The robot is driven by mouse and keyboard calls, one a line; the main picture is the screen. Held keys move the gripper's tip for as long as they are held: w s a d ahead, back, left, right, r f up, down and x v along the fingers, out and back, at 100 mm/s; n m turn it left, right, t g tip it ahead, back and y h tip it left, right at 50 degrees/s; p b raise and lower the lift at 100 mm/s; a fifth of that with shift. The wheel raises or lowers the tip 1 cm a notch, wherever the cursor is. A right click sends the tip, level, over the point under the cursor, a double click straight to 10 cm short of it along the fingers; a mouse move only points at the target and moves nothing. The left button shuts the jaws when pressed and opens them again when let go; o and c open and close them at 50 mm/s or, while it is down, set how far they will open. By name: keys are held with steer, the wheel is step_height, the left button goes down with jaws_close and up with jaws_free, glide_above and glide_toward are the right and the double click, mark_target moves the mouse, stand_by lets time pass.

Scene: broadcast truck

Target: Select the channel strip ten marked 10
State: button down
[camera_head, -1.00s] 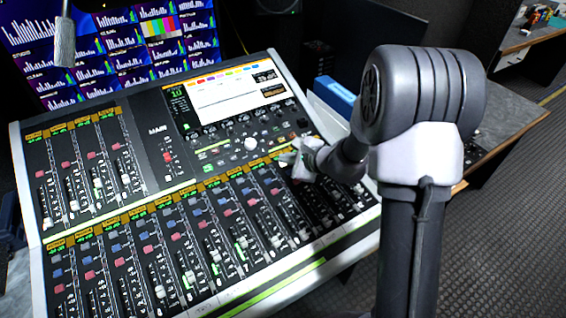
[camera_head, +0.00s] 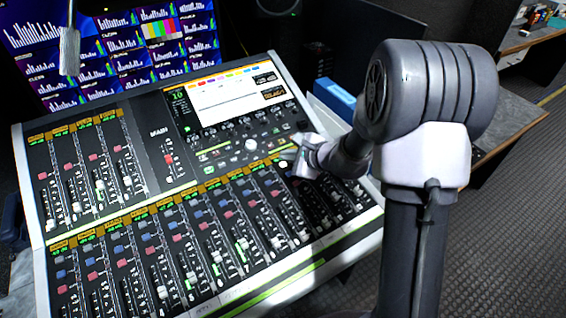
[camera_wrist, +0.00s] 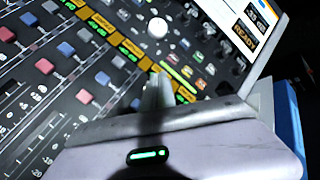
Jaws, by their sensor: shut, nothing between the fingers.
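The mixing console (camera_head: 155,195) fills the middle of the head view, with rows of channel strips, coloured buttons and faders. Its main screen (camera_head: 225,97) is lit, and a green number that looks like 10 (camera_head: 178,95) shows at its left. My gripper (camera_head: 286,166) is shut and empty over the upper right end of the lower strip row. In the wrist view its fingertips (camera_wrist: 157,88) are close to the orange strip labels (camera_wrist: 130,48) and green-lit keys (camera_wrist: 178,72). Contact cannot be told. The strip numbers are too small to read, and my gripper hides some strips.
A monitor wall (camera_head: 110,50) stands behind the console, with a microphone (camera_head: 69,50) hanging in front at the left. A blue box (camera_head: 335,99) lies right of the screen. A grey counter (camera_head: 505,120) is behind my arm. The floor at right is clear.

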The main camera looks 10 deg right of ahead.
steer(key=r, duration=0.1)
steer(key=r+p, duration=0.2)
steer(key=r, duration=0.1)
steer(key=shift+s, duration=0.3)
stand_by(0.4)
steer(key=s+a+r+n+g+y, duration=0.2)
steer(key=s+a+r+n+g, duration=0.1)
steer(key=s+a+r+n, duration=0.85)
steer(key=s+d+r+n+h, duration=0.2)
steer(key=s+d, duration=0.1)
steer(key=s, duration=0.7)
steer(key=s+d+r+n+h, duration=0.2)
steer(key=s+d+n+h, duration=0.1)
steer(key=s, duration=0.7)
steer(key=shift+s+d+g, duration=0.4)
steer(key=shift+d, duration=0.15)
